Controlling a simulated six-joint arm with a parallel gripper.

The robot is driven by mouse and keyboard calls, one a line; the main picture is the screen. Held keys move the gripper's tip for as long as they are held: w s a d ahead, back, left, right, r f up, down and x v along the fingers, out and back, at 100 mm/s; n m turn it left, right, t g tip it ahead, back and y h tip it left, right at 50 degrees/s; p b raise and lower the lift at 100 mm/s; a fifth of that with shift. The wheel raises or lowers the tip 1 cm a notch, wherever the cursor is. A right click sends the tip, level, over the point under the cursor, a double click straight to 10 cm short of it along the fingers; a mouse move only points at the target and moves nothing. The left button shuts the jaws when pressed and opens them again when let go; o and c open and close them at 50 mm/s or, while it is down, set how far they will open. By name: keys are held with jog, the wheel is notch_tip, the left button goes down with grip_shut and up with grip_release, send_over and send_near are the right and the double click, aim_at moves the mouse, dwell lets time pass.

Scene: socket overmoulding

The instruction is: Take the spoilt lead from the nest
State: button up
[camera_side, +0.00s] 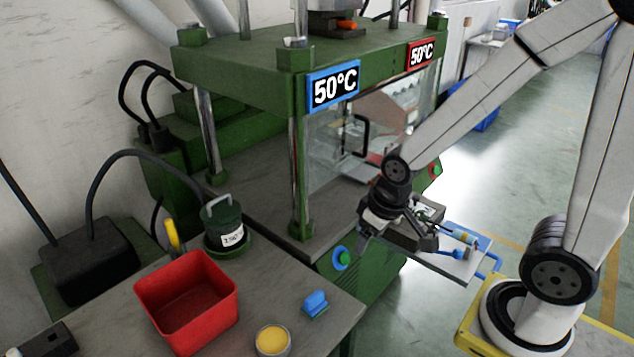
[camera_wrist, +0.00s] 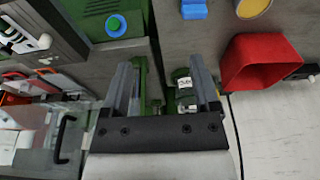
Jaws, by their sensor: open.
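My gripper (camera_side: 366,240) is open and empty beside the front of the green press. In the wrist view its two grey fingers (camera_wrist: 164,85) stand wide apart with nothing between them at close range. A dark metal block (camera_side: 412,236), which looks like the nest, is just right of my gripper and partly hidden by my wrist. At the wrist view's top left, a pale part (camera_wrist: 22,38) lies at a dark block's edge. Blue and yellowish lead ends (camera_side: 462,240) lie on a grey plate (camera_side: 452,268). I cannot tell which lead is spoilt.
The green press (camera_side: 240,55) has a clear door (camera_side: 345,150) with a black handle. A red bin (camera_side: 190,305), a yellow tin (camera_side: 272,341), a blue block (camera_side: 315,303) and a green pot (camera_side: 224,228) with a cable stand on the bench. Bench space near the blue block is clear.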

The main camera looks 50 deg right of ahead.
jog(key=g, duration=0.3)
send_over(457, 230)
jog(key=f, duration=0.7)
jog(key=shift+w+d+f, duration=0.15)
jog(key=shift+w+f, duration=0.1)
jog(key=shift+f, duration=1.4)
jog(key=shift+f, duration=0.15)
jog(key=shift+s+f, duration=0.15)
jog(key=shift+f, duration=2.3)
